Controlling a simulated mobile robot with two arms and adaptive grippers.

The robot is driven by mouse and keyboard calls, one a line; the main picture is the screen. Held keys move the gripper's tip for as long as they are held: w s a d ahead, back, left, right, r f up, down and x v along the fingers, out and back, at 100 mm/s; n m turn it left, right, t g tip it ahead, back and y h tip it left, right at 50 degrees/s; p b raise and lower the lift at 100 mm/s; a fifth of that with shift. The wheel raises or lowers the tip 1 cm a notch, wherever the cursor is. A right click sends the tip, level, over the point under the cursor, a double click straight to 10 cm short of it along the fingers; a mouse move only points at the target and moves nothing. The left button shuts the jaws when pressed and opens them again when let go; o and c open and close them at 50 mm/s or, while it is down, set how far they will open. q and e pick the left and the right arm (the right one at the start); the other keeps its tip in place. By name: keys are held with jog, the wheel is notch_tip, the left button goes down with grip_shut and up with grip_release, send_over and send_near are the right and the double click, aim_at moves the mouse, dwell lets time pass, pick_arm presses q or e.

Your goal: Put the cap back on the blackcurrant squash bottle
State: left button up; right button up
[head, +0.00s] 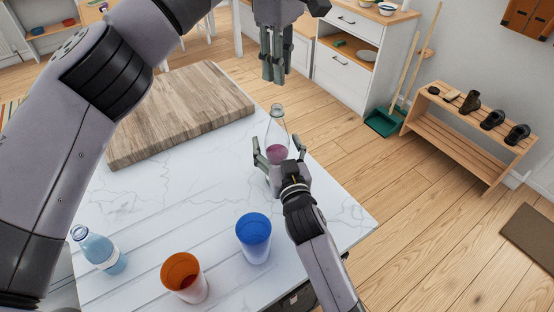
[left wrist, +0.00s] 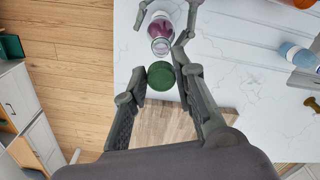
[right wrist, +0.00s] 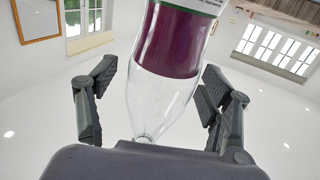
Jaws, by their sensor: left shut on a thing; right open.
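The squash bottle (head: 278,128) is clear, with purple liquid in its lower part, and stands upright near the far right edge of the marble-topped table. Its open mouth shows in the left wrist view (left wrist: 160,47). My right gripper (head: 279,148) is open, with a finger on either side of the bottle; the bottle also fills the middle of the right wrist view (right wrist: 172,50). My left gripper (head: 273,74) points down above and beyond the bottle, shut on the green cap (left wrist: 161,76). In the head view the cap cannot be made out.
A wooden board (head: 180,110) lies at the back of the table (head: 180,190). A blue cup (head: 254,238), an orange cup (head: 184,277) and a pale blue bottle (head: 98,250) stand toward the front. Beyond are a white cabinet (head: 355,60) and a shoe rack (head: 465,130).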

jog(key=shift+c, duration=0.5)
grip_shut()
dwell(0.6)
